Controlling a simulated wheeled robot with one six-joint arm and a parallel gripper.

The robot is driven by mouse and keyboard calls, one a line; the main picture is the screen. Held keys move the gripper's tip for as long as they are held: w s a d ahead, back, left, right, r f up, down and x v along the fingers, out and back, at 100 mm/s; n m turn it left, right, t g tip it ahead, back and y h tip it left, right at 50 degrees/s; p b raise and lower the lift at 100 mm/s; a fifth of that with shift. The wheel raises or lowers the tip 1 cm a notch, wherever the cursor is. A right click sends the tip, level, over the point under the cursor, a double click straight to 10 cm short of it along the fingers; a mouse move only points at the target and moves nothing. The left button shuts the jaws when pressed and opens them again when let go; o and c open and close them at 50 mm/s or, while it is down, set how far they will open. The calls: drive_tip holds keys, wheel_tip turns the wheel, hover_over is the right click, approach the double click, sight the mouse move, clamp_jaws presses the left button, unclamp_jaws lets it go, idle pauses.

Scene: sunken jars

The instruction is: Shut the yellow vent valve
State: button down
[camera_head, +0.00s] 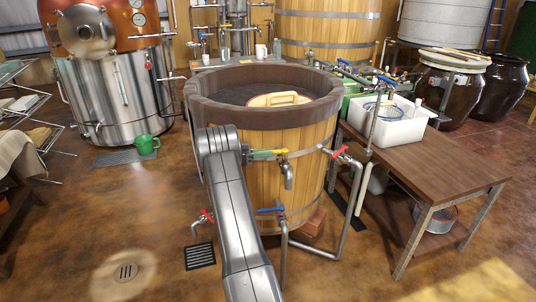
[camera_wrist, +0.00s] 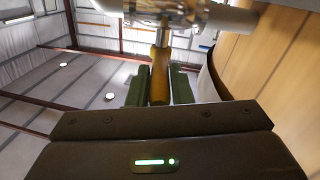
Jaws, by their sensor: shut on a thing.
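The yellow valve lever (camera_head: 281,151) sits on a metal spout (camera_head: 289,175) at the front of the wooden vat (camera_head: 312,150). It points roughly sideways to the left in the head view. My gripper (camera_head: 264,155) reaches it from the left, at the end of my grey arm. In the wrist view the lever (camera_wrist: 160,72) lies between the two green fingers of my gripper (camera_wrist: 158,82), which are shut on it. The metal valve body (camera_wrist: 165,12) is beyond the fingertips at the top. The fingers hide part of the lever in the head view.
A red-handled valve (camera_head: 346,156) and pipe stand close on the right. A blue-handled valve (camera_head: 270,209) is below, and another red one (camera_head: 207,215) is low left. A wooden table (camera_head: 430,160) with a white tub (camera_head: 385,122) stands right. Floor at left is open.

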drive_tip(key=shift+r, duration=0.1)
drive_tip(key=c, duration=1.3)
unclamp_jaws()
drive_tip(key=shift+w+d, duration=0.1)
drive_tip(key=s+a, duration=0.2)
drive_tip(key=a, duration=1.1)
drive_tip(key=shift+s+a+b, duration=0.25)
drive_tip(key=shift+a+b, duration=0.05)
drive_tip(key=shift+a, duration=0.05)
drive_tip(key=d, duration=0.4)
drive_tip(key=w+d, duration=0.1)
drive_tip(key=d, duration=0.4)
drive_tip(key=w+d, duration=0.1)
drive_tip(key=d, duration=0.3)
drive_tip(key=shift+w+d+p, duration=0.2)
drive_tip(key=shift+d+p, duration=0.1)
drive_tip(key=shift+a, duration=0.1)
